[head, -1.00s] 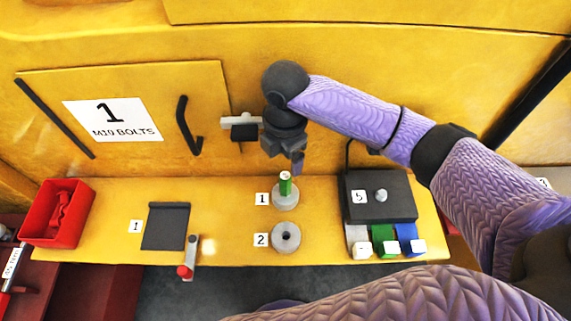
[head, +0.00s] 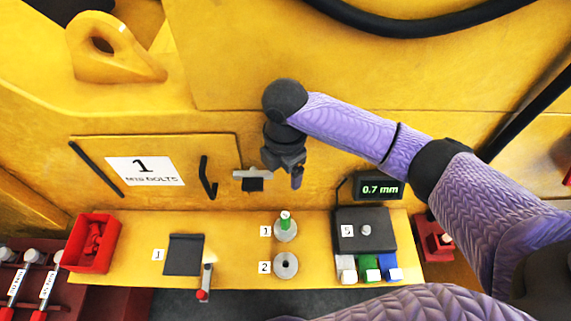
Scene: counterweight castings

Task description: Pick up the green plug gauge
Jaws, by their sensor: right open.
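The green plug gauge (head: 285,222) stands upright in the round grey ring (head: 286,234) beside the tag 1 on the yellow shelf. Only its green upper part with a pale top shows. My right gripper (head: 285,176) is open and empty, pointing down. In the picture it lies just above the gauge, apart from it. Its fingers show partly, seen from above and dark. My left gripper is not in view.
A second grey ring (head: 285,266) sits by tag 2. A dark box (head: 350,243) with a knob, a 0.7 mm display (head: 380,189) and coloured blocks stand right. A dark pad (head: 184,255) and red bin (head: 80,256) lie left.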

